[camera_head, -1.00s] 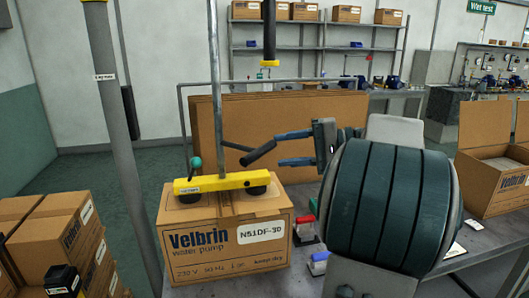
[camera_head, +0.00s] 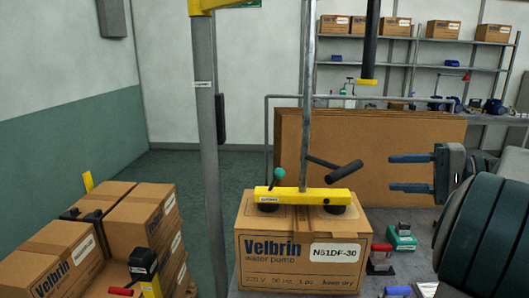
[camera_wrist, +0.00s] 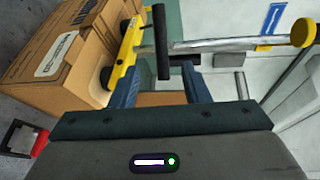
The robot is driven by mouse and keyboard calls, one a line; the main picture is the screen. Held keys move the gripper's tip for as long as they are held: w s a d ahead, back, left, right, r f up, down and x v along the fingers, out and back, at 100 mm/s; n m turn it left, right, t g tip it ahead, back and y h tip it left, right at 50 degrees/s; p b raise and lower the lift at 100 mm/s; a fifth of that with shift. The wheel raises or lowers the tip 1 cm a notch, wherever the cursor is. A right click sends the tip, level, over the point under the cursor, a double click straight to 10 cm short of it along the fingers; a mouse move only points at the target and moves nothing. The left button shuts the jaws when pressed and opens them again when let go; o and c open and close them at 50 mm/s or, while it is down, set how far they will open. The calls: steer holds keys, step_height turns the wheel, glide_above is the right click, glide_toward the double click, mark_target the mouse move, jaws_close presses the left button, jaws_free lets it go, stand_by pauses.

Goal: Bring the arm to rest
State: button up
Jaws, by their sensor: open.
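My gripper (camera_head: 396,173) is at the right in the head view, its two blue fingers apart, pointing left, with nothing between them. Left of the fingertips, apart from them, is the black handle (camera_head: 345,170) of a yellow vacuum lifter (camera_head: 302,198). The lifter's dark cups sit on the closed Velbrin pump carton (camera_head: 295,250) labelled N51DF-30. In the wrist view, the open fingers (camera_wrist: 160,85) flank the view towards the dark handle (camera_wrist: 162,42), which appears beyond the tips. The carton (camera_wrist: 65,75) is at left there.
The lifter's metal tube (camera_head: 307,90) rises from its bar. A grey post (camera_head: 208,150) stands at left, near stacked cartons (camera_head: 120,230). Flat cardboard sheets (camera_head: 390,145) stand behind the carton. A green-and-white device (camera_head: 401,238) and a red-handled tool (camera_head: 380,259) are on the bench below my gripper.

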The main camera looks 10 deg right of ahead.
steer(key=s+a+f+n+g+h, duration=0.1)
steer(key=a+f+g+h, duration=0.1)
steer(key=a+f+g, duration=0.5)
steer(key=a+f+n+h, duration=0.1)
steer(key=a+f+h, duration=0.1)
steer(key=a+f, duration=0.65)
steer(key=s+a+f+n+g+h, duration=0.1)
steer(key=s+a+f+n+h, duration=0.5)
steer(key=s+a+f+h, duration=0.25)
step_height(320, 180, up, 8)
steer(key=p, duration=0.7)
steer(key=shift+s+d+f+t, duration=0.2)
steer(key=shift+s+t, duration=0.1)
steer(key=shift+t, duration=0.1)
